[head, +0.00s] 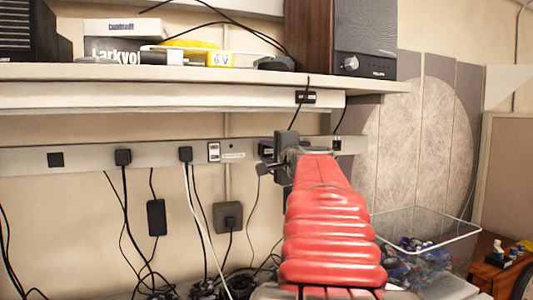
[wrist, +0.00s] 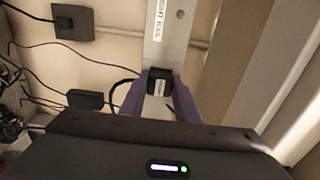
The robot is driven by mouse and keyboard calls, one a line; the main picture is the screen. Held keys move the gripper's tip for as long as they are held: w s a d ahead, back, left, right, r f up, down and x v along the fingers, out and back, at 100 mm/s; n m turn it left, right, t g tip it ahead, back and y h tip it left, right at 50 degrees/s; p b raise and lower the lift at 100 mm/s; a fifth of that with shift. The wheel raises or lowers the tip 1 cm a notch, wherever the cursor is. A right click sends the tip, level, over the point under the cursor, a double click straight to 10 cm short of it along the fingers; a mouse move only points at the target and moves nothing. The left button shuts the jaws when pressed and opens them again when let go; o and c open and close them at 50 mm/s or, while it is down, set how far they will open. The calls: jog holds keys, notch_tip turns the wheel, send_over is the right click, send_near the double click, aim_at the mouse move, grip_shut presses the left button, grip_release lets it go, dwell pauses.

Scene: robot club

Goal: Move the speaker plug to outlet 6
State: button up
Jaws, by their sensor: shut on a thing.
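My gripper (head: 280,153) is at the power rail (head: 80,158), right of its middle, in the head view. In the wrist view its two purple fingers (wrist: 161,92) are shut on a black plug (wrist: 159,86) with a small white label, too small to read. The plug is in line with the rail (wrist: 165,42); I cannot tell whether it is seated in an outlet. A black cable leaves it to the left. My arm hides part of the rail. An outlet (head: 337,144) shows right of my gripper. Outlet numbers are not readable.
Two plugs (head: 123,157) (head: 185,154) with cables sit on the rail to the left. A black adapter (head: 156,217) and a square box (head: 228,217) hang below. The shelf (head: 200,73) with a speaker (head: 365,40) overhangs the rail. A wire basket (head: 425,225) stands at right.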

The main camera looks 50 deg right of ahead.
jog(key=o, duration=1.2)
jog(key=shift+o, duration=0.2)
jog(key=v, duration=1.3)
jog(key=shift+s+a, duration=0.15)
jog(key=shift+s, duration=0.15)
jog(key=shift+f, duration=0.15)
